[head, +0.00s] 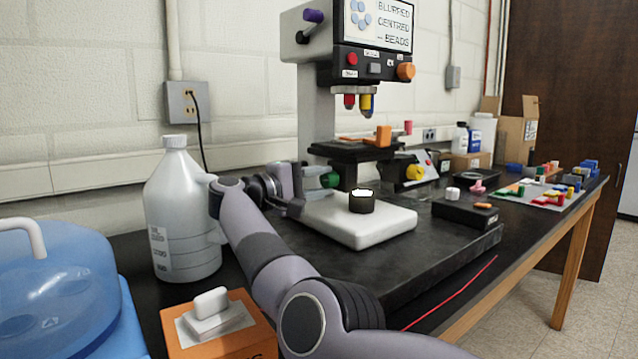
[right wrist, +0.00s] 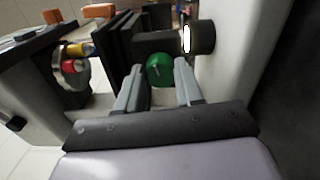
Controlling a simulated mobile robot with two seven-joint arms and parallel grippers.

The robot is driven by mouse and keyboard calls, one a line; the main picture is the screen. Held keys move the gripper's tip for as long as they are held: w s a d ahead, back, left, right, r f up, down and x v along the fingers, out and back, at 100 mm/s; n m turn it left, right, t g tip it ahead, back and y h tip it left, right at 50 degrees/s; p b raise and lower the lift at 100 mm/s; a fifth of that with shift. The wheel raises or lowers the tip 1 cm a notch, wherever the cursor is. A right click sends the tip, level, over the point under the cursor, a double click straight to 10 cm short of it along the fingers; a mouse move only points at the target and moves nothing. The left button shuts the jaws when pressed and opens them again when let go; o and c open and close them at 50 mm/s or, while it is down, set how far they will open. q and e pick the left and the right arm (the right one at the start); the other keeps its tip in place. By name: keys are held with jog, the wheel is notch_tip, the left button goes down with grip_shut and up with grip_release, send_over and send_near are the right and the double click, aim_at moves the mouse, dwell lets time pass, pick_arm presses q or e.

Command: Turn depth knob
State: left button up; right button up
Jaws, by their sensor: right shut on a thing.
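A microscope (head: 318,100) stands on the dark bench, with a screen (head: 379,22) that reads "blurred centred beads". A green knob (head: 330,180) sits low on its left side, beside the stage. My right gripper (head: 318,178) reaches it from the left. In the right wrist view, the green knob (right wrist: 160,70) lies between the two grey fingers of my right gripper (right wrist: 159,78), which is shut on it. An orange knob (head: 406,71) and a purple knob (head: 314,16) are higher on the microscope. No readable label names the depth knob. My left gripper is not in view.
A white jug (head: 180,215) stands left of my right arm. An orange box (head: 236,335) and a blue water container (head: 45,285) are at the front left. A black control box (head: 466,213) sits right of the white base. A red wire (head: 450,293) runs along the bench edge.

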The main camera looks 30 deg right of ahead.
jog(key=shift+m, duration=0.6)
jog(key=o, duration=1)
jog(key=shift+a, duration=0.15)
jog(key=shift+s+a+p, duration=0.15)
jog(key=shift+a+p, duration=0.05)
jog(key=shift+a, duration=1.55)
jog(key=shift+s+a+p, duration=0.15)
jog(key=shift+a, duration=1.6)
